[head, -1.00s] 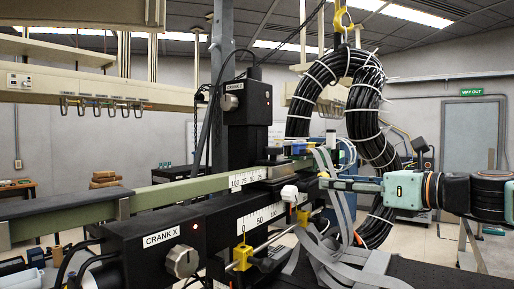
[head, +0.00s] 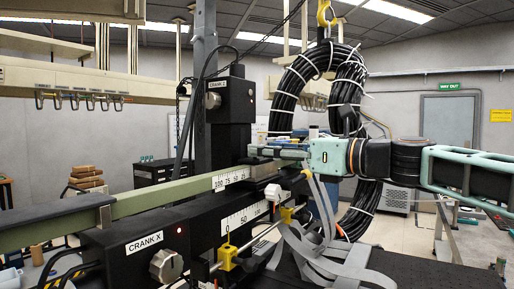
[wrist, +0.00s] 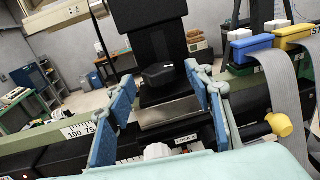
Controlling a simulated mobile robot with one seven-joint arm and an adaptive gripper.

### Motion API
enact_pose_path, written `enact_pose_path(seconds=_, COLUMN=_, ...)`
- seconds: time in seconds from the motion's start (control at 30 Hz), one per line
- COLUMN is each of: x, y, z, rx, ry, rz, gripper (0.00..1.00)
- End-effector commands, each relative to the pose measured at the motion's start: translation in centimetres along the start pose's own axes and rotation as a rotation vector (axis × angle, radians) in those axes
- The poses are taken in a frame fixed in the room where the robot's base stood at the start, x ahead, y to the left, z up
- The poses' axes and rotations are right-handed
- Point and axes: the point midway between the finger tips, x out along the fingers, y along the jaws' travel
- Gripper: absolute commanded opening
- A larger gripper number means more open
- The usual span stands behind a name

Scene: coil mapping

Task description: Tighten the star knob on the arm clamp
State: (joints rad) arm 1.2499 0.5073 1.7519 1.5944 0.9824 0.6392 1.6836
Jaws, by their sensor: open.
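A black knob (wrist: 160,75), which I take to be the star knob, sits above a bright metal plate (wrist: 168,112) on the green arm (head: 160,199) in the wrist view. Its lobes are not clear. My gripper (wrist: 160,80) is open, with one blue-padded finger to each side of the knob in the picture. I cannot tell whether either finger touches it. In the head view my gripper (head: 268,148) is above the green arm at the black carriage, and the knob is not clearly visible there.
A white knob (wrist: 157,150) by a LOCK X label and a yellow knob (wrist: 279,124) lie low and close. A black column (head: 224,120) and a hanging cable bundle (head: 318,75) rise nearby.

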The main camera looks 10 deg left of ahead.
Motion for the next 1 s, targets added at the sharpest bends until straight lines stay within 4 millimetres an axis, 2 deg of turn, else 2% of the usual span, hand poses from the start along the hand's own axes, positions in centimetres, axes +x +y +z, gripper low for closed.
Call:
enact_pose_path(seconds=0.1, x=1.4, y=0.1, z=0.1, rx=0.000, ry=0.000, rz=0.003, gripper=0.48)
enact_pose_path(seconds=0.33, x=3.1, y=0.1, z=0.1, rx=0.000, ry=0.000, rz=0.001, gripper=0.48)
enact_pose_path(seconds=0.77, x=3.6, y=0.0, z=0.0, rx=0.000, ry=0.000, rz=-0.001, gripper=0.48)
enact_pose_path(seconds=1.0, x=3.6, y=0.0, z=0.0, rx=0.000, ry=0.000, rz=-0.001, gripper=0.23)
